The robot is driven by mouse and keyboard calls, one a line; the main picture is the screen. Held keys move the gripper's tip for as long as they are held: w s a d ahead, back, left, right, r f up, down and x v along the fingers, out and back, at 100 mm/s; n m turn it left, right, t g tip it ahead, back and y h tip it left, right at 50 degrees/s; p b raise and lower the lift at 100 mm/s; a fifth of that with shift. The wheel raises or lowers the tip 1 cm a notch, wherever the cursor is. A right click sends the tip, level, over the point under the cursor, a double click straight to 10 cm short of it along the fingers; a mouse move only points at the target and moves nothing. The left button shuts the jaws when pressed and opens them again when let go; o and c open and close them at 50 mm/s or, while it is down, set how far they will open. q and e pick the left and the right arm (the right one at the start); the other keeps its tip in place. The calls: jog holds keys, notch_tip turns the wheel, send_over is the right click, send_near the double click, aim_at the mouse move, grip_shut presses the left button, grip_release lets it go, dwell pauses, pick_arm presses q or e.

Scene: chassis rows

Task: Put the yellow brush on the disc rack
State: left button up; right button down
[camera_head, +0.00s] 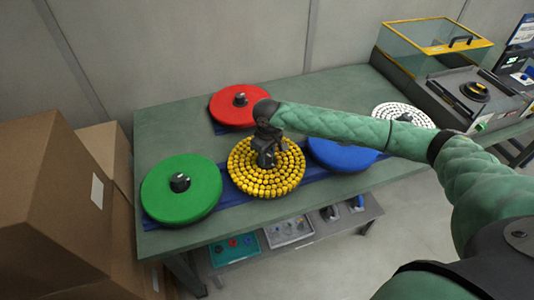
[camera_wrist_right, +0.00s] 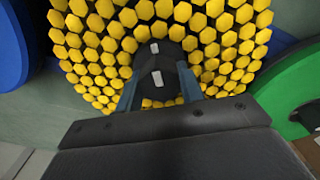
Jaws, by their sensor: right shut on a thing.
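The yellow brush (camera_head: 250,178) is a round disc covered in yellow pads with a dark hub. In the head view it is at the middle of the table's front row, over the blue disc rack (camera_head: 232,200), between the green and blue discs. I cannot tell whether it rests on the rack or is just above it. My right gripper (camera_head: 265,150) is above it, pointing down, shut on its hub. The right wrist view shows the fingers (camera_wrist_right: 160,92) on both sides of the hub, with yellow pads (camera_wrist_right: 95,50) around. My left gripper is not in view.
A green disc (camera_head: 180,188) is left of the brush, a blue disc (camera_head: 345,156) right, a red disc (camera_head: 238,104) behind. A white-dotted disc (camera_head: 405,112) is at the back right, near a machine (camera_head: 470,98). Cardboard boxes (camera_head: 60,205) stand left of the table.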

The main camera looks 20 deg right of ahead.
jog(key=c, duration=0.8)
grip_release()
jog(key=shift+f, duration=0.1)
jog(key=shift+r+b, duration=0.3)
notch_tip(320, 180, up, 6)
jog(key=shift+b, duration=1.05)
jog(key=shift+r, duration=0.6)
